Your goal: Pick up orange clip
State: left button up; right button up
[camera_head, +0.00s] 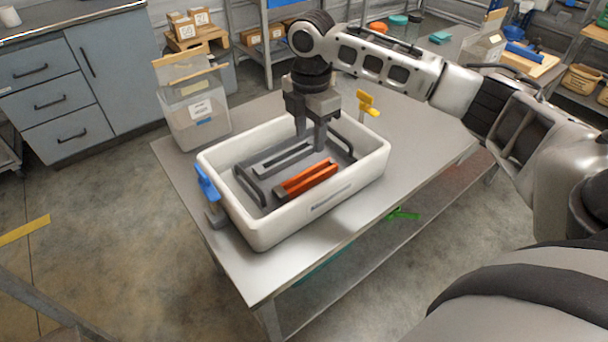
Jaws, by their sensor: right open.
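The orange clip (307,177) lies inside the white bin (270,232), in front of a dark grey frame-like part (256,165). The bin stands on the metal table. My right gripper (311,146) points down into the bin from the back right, with its fingers spread. The fingers are just behind the clip, over the grey part, and hold nothing that I can see. I cannot tell whether the fingertips touch the grey part. My left gripper does not show.
A clear container (195,112) stands on the table behind the bin at left. A blue clamp (207,184) is at the bin's left end and a yellow one (368,103) at its far right. The bare metal table (425,135) is free at right.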

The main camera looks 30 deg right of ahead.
send_over(307, 171)
jog(key=s, duration=0.2)
jog(key=f, duration=0.5)
jog(key=shift+w+a+f, duration=0.2)
jog(key=shift+a+f, duration=0.05)
jog(key=shift+f, duration=0.1)
jog(key=shift+w+a+f, duration=0.1)
jog(key=shift+f, duration=1.3)
jog(key=shift+w+a+f, duration=0.1)
jog(key=shift+f, duration=1.25)
jog(key=c, duration=0.7)
